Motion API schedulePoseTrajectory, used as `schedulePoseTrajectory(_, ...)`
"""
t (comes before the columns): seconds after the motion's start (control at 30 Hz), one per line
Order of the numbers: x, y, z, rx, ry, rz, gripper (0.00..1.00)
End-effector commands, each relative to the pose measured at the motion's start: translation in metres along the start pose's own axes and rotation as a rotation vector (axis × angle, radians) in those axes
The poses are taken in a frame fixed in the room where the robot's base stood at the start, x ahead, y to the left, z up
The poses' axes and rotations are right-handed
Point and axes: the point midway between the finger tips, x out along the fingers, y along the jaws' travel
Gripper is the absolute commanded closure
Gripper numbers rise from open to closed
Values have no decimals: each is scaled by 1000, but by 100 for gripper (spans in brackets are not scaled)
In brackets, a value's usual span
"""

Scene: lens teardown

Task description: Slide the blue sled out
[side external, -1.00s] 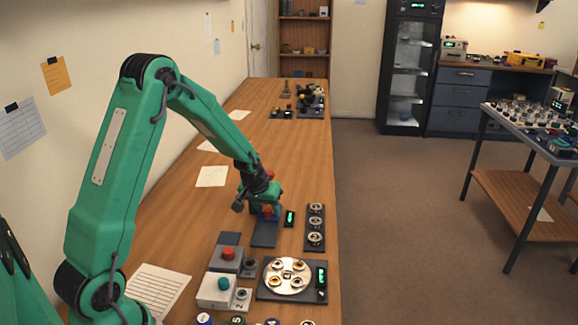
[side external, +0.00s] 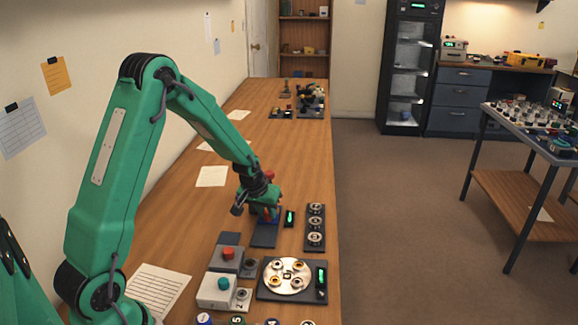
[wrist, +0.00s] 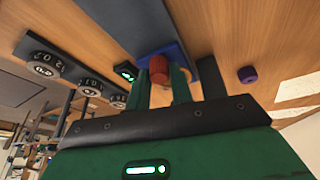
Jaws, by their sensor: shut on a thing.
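The blue sled (wrist: 176,50) shows in the wrist view beyond my fingertips, with a red-orange knob (wrist: 158,68) standing on it. My gripper (wrist: 160,76) has its two green fingers on either side of the knob and is shut on it. In the side view my gripper (side external: 265,209) is low over the far end of a dark grey base plate (side external: 264,236). There the sled and knob are mostly hidden behind the fingers. I cannot tell how far the sled sits along its base.
A small green display (side external: 289,217) stands just right of the sled. Beyond it is a panel of three dials (side external: 315,228). A red-button box (side external: 228,254), a teal-button box (side external: 222,289) and a round metal plate (side external: 287,275) stand nearer. The table behind my gripper is mostly clear.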

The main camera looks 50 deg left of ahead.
Motion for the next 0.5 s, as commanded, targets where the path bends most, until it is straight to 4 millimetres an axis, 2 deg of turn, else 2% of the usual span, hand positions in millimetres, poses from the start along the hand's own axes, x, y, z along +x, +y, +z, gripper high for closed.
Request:
schedulePoseTrajectory(0.23,-11,13,26,5,-1,14,100)
schedulePoseTrajectory(0.5,-14,15,33,4,1,18,100)
